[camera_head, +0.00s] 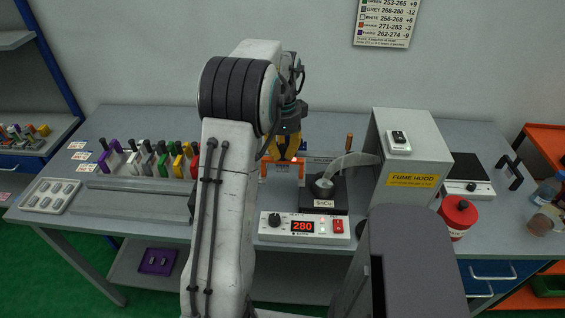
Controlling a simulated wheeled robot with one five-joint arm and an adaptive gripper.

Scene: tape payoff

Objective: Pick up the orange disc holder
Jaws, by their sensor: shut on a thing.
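The orange disc holder (281,165) shows as a bracket-shaped piece just below my gripper (289,150), left of the solder pot. My gripper points down and is shut on the top of the holder. My arm hides part of the view left of the holder. I cannot tell how far the holder is above the bench or whether it touches anything.
A dark solder pot (323,186) marked SnCu stands close to the right, with a control box showing 280 (304,226) in front. A fume hood (411,160) rises further right. A row of coloured holders (147,160) stands left on the grey bench (130,117).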

